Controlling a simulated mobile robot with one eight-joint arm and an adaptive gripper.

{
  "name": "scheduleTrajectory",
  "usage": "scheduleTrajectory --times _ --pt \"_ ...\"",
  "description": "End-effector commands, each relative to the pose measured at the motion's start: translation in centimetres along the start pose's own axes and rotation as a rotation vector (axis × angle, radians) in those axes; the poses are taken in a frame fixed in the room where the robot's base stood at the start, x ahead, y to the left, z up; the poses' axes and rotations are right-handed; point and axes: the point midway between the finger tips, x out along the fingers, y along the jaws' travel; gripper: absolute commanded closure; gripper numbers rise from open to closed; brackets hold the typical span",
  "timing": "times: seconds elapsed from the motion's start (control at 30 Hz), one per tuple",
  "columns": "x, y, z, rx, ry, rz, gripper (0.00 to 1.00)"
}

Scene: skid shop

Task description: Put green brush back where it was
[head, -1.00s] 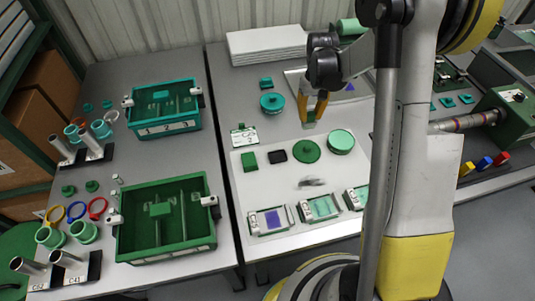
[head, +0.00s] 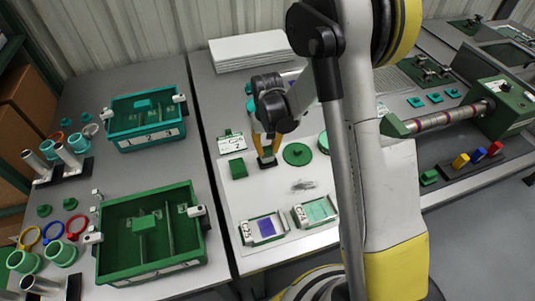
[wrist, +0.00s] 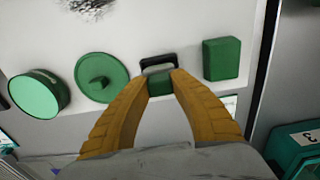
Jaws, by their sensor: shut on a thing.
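My gripper (head: 264,157) is shut on a small green block, the green brush (wrist: 158,85), in the wrist view. Its yellow fingers clasp the brush from both sides. The brush is over a black pad (wrist: 158,62) with a raised rim on the white mat; the fingers hide part of the pad. I cannot tell whether the brush touches it. In the wrist view a green box (wrist: 221,59) lies to the right of the pad and a round green lid (wrist: 101,77) to the left. In the head view the brush is mostly hidden by the fingers.
A green tin (wrist: 40,92) stands beyond the lid. Framed trays (head: 263,229) line the mat's near edge, with a grey bristly patch (head: 303,185) behind them. A green crate (head: 150,235) and a teal crate (head: 145,118) stand on the left table.

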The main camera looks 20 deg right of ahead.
Motion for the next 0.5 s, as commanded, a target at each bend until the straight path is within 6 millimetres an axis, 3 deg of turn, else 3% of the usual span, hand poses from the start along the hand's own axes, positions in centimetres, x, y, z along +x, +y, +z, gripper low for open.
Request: scheduleTrajectory --times 0.07,0.43,0.47,0.5 --pt "1.28 0.01 -0.03 0.0 0.0 0.0 1.0" --pt "1.59 0.03 -0.01 0.0 0.0 0.0 1.0" --pt "1.53 0.03 -0.01 0.0 0.0 0.0 0.68" --pt "1.46 0.03 -0.01 0.0 0.0 0.0 0.56"
